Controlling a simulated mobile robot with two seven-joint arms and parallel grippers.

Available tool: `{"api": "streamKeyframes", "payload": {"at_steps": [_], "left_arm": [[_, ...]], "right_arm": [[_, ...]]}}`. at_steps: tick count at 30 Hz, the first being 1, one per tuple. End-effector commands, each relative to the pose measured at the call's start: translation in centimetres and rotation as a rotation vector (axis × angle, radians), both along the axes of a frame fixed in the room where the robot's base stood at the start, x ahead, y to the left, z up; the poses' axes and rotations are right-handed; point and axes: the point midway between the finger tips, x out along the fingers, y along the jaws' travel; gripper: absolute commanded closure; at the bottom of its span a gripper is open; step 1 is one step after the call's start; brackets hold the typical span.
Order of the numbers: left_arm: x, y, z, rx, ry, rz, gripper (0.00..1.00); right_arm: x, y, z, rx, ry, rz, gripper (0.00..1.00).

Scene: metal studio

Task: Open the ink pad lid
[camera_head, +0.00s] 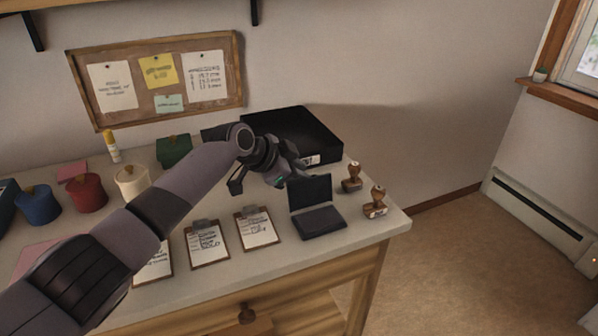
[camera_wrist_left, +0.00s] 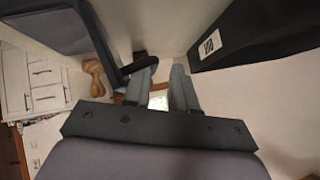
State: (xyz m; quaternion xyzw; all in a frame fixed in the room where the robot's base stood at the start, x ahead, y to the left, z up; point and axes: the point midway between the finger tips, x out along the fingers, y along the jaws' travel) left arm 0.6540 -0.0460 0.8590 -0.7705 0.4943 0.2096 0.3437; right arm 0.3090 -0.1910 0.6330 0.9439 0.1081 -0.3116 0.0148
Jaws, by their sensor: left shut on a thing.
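The dark ink pad stands open near the front right of the counter in the head view. Its base (camera_head: 319,222) lies flat and its lid (camera_head: 310,190) stands up nearly vertical from the back edge. My left gripper (camera_head: 287,178) is at the upper left edge of the lid, shut on it; the exact contact is hard to make out. In the left wrist view, my fingers (camera_wrist_left: 160,88) reach forward beside a dark panel (camera_wrist_left: 60,25) that looks like part of the ink pad. My right gripper is not in view.
A black tray (camera_head: 300,130) stands behind the gripper. Two wooden stamps (camera_head: 352,178) (camera_head: 375,203) stand right of the ink pad. Clipboards (camera_head: 257,228) lie to its left. Coloured pots (camera_head: 88,194) stand farther left, partly near my arm. The counter's right edge is close.

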Motion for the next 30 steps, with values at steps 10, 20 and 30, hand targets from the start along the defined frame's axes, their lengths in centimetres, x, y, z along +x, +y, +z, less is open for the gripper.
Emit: {"api": "streamKeyframes", "payload": {"at_steps": [10, 20, 30], "left_arm": [[-0.1, 1.2, -1.0, 0.027, 0.001, 0.007, 0.81], [-1.4, 2.9, 1.4, 0.022, 0.004, 0.007, 0.81], [-3.0, 4.3, 4.3, 0.008, -0.004, 0.004, 0.81]], "right_arm": [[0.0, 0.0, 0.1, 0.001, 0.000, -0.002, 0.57], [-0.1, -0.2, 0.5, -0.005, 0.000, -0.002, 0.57], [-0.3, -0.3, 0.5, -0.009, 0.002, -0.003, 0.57]]}}
